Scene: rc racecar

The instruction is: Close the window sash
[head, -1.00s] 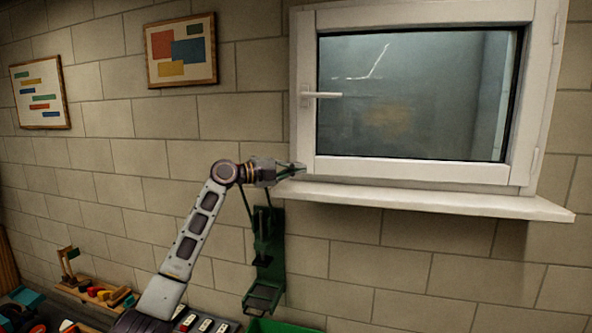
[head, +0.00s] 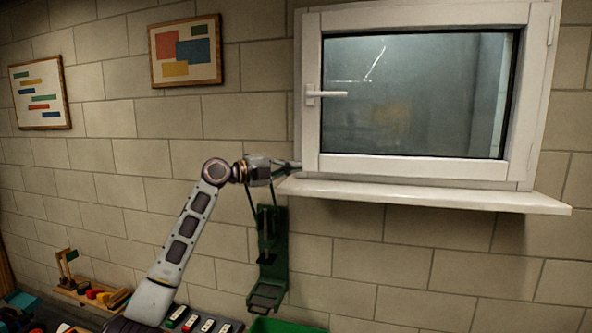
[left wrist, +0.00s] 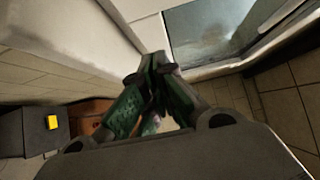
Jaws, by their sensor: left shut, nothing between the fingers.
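The white window sash (head: 420,172) sits in its frame on the brick wall in the head view, with its dark glass (head: 415,95) and a white handle (head: 328,94) on its left side. The sash looks flush or nearly flush with the frame; I cannot tell if a gap is left. My left gripper (head: 297,165) is shut and empty at the lower left corner of the window frame, just above the sill. In the left wrist view its green fingers (left wrist: 158,72) meet near the white frame, with the glass beyond. My right gripper is out of view.
A white sill (head: 430,195) juts out below the window. Two framed pictures (head: 186,51) hang at the left. Coloured toys (head: 95,293) stand at the lower left.

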